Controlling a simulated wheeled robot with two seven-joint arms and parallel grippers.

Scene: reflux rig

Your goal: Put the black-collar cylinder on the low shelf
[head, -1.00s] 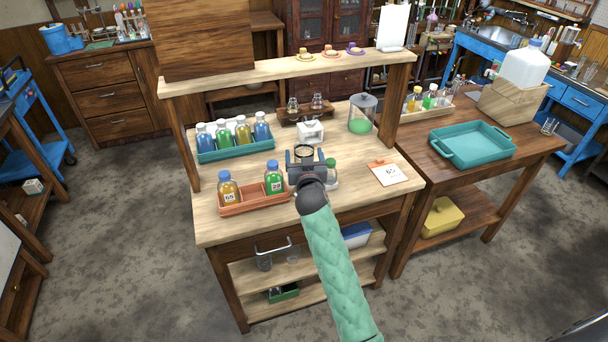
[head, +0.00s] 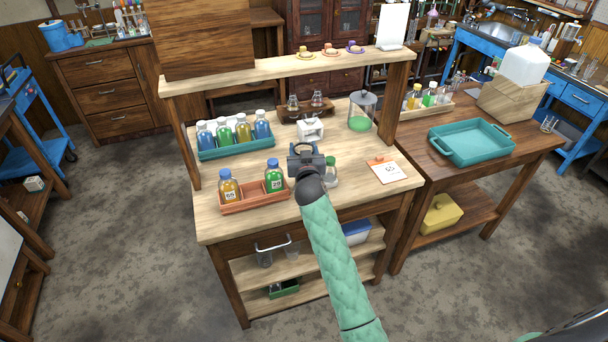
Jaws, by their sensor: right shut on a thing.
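My right gripper (head: 305,155) is over the middle of the wooden bench, its arm reaching in from the bottom. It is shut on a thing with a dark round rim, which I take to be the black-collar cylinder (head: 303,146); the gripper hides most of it. Under the bench top are an upper lower-level shelf (head: 325,262) and a bottom shelf (head: 318,292); I cannot tell which is the low shelf. Clear glass vessels (head: 264,256) stand on the upper one at the left. My left gripper is not in view.
An orange tray (head: 235,206) with capped bottles is left of the gripper. A green-capped bottle (head: 331,170) is close at its right. A teal rack (head: 208,154), a white block (head: 310,129) and a glass jar (head: 362,108) stand behind. A blue-lidded box (head: 356,233) occupies the upper under-shelf's right.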

